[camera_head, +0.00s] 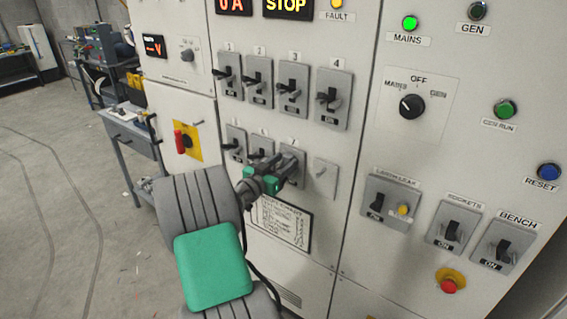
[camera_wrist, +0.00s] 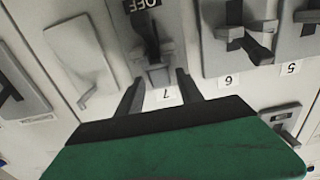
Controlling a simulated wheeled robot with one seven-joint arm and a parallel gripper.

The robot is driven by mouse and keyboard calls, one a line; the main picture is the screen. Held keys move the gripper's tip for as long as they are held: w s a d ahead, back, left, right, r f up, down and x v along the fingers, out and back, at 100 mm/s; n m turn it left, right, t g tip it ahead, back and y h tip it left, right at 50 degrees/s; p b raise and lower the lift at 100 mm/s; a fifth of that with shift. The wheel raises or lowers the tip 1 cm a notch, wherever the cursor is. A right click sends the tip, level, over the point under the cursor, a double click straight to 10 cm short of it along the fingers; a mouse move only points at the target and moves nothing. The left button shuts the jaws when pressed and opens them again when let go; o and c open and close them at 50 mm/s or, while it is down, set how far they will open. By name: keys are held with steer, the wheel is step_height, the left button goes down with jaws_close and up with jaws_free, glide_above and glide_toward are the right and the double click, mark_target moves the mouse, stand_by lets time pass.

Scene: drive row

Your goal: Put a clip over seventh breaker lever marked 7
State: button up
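The breaker marked 7 (camera_wrist: 152,60) is ahead of my gripper in the wrist view, which shows the panel upside down. Its black lever (camera_wrist: 147,28) stands by an OFF label, with a grey piece across it. My gripper (camera_wrist: 160,80) has its two dark fingers apart, one either side of the 7 label, with the tips close to the breaker. I see no separate clip between them; I cannot tell whether the grey piece is one. In the head view my gripper (camera_head: 284,172) covers most of breaker 7.
Breaker 6 (camera_wrist: 235,50) is close beside, its black lever slanting out; breaker 5 (camera_wrist: 302,45) is beyond it. A plate with a small grey lever (camera_wrist: 80,65) is on the other side. Breakers 1 to 4 (camera_head: 292,88) form the row above. A printed chart (camera_head: 281,222) is below.

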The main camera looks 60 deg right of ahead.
steer(key=shift+o, duration=0.2)
steer(key=shift+r, duration=0.25)
steer(key=w+a+f+n+t+y+b, duration=0.1)
steer(key=w+a+f+n+t+y, duration=0.2)
steer(key=a, duration=0.9)
steer(key=w+a+f+n+t+y+b, duration=0.1)
steer(key=w+a+f+n+t+y, duration=0.25)
steer(key=a, duration=0.85)
steer(key=w+a+f+n+y+b, duration=0.1)
steer(key=w+a+f+n+y, duration=0.35)
steer(key=a, duration=0.75)
steer(key=s+a+n+y, duration=0.2)
steer(key=a+n+y, duration=0.1)
steer(key=a, duration=0.7)
steer(key=s+a+r+n+y, duration=0.1)
steer(key=s+a+n+y, duration=0.2)
steer(key=a+n, duration=0.3)
steer(key=a, duration=0.4)
steer(key=shift+a+r+y, duration=0.2)
steer(key=shift+a+y, duration=0.2)
steer(key=shift+d, duration=0.1)
